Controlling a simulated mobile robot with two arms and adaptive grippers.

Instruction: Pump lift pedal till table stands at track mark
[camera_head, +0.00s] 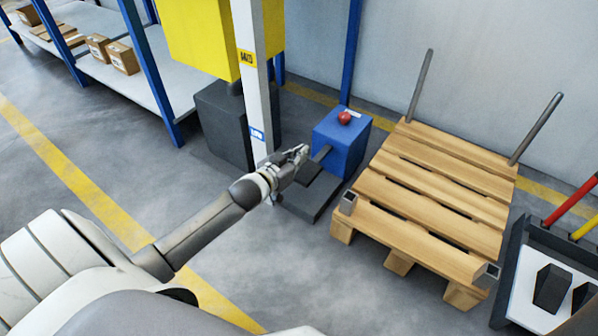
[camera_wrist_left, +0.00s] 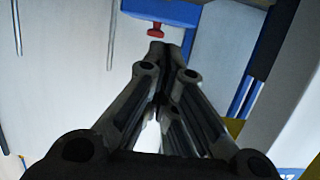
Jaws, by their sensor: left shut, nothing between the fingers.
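A blue pump box (camera_head: 340,143) with a red knob (camera_head: 344,117) stands on a dark base plate (camera_head: 299,201). A dark pedal (camera_head: 310,171) reaches out from its left side. A white upright (camera_head: 252,95) stands behind my gripper, with a yellow label (camera_head: 246,57) high up and a blue label (camera_head: 257,134) lower down. My left gripper (camera_head: 303,151) is shut and empty, above or at the pedal; I cannot tell if it touches. In the left wrist view its closed fingertips (camera_wrist_left: 160,50) point toward the red knob (camera_wrist_left: 156,30). My right gripper is not in view. I cannot make out a lift table for certain.
A wooden pallet (camera_head: 430,185) with metal posts lies right of the pump box. A yellow block (camera_head: 205,38) and a dark grey block (camera_head: 222,130) stand behind the upright. Shelves with cartons (camera_head: 122,58) are at the back left. A tool cart (camera_head: 520,301) stands at the right edge.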

